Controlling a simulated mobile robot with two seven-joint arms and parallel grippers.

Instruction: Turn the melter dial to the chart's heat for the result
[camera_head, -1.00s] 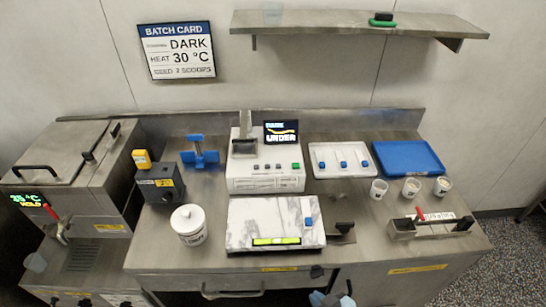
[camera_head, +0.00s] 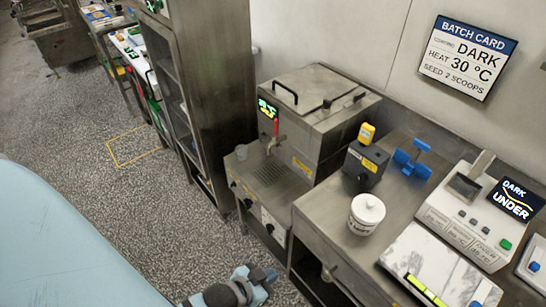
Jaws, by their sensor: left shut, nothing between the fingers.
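The steel melter (camera_head: 322,105) stands in the middle with its lid shut. Its small green display (camera_head: 267,108) is too blurred to read surely. A red-handled tap (camera_head: 276,128) is on its front. Dark knobs (camera_head: 270,228) sit on the front panel below; their settings are too small to read. The batch card (camera_head: 467,58) on the wall reads DARK, heat 30 °C, seed 2 scoops. The tester's screen (camera_head: 515,199) reads DARK and UNDER. My left gripper (camera_head: 240,290) is shut and empty at the bottom, below and apart from the knobs. My right gripper is out of view.
A marble slab (camera_head: 425,255) lies at the right. A tall steel cabinet (camera_head: 215,75) stands left of the melter. Speckled floor is open at left.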

